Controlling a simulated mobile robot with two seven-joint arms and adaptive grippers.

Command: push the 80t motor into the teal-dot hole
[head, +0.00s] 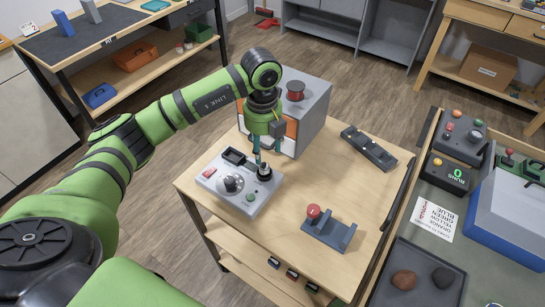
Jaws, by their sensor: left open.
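My left gripper (260,158) points down over the right side of a grey control box (216,190) on the wooden cart. Its fingers are open, just above a black knob-like part (265,173) on the box; I cannot tell whether they touch it. The box also has a dark slot (235,156), a round dial (231,184), a red switch (209,172) and a green button (250,198). I cannot clearly pick out the 80t motor or the teal-dot hole; both are too small or hidden. My right gripper is out of view.
A grey cabinet (316,105) with a red spool (296,90) stands behind the gripper. A blue-grey stand with a red knob (313,211) and a dark grey rack (368,148) are on the cart (285,207). The cart's middle is clear. A bench with a blue case (510,225) is right.

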